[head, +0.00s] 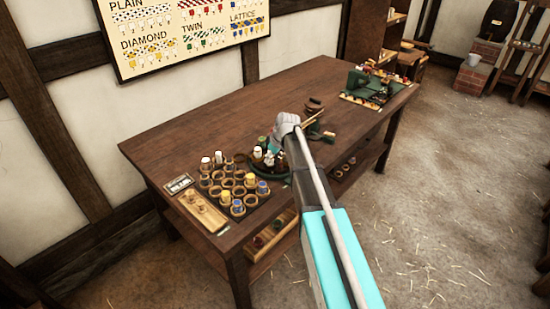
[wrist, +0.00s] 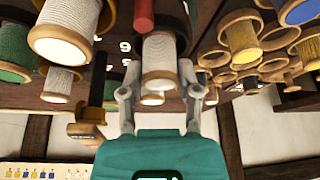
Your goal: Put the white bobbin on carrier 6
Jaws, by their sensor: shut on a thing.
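In the wrist view, which looks upside down, my gripper (wrist: 160,85) is shut on a white bobbin (wrist: 158,55) with wooden ends, one finger on each side. Other white bobbins (wrist: 65,30) and a green one (wrist: 12,60) stand close at left; a red rod (wrist: 144,15) is beside the held bobbin. In the head view my gripper (head: 287,124) is over the round braiding machine (head: 268,172), which carries white and green bobbins. The held bobbin is hidden there by my arm.
On the table (head: 235,118), left of the machine, is a rack of round holders (head: 229,183), some with white, yellow or blue bobbins. A wooden tray (head: 203,212) lies in front. The table's middle back is clear.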

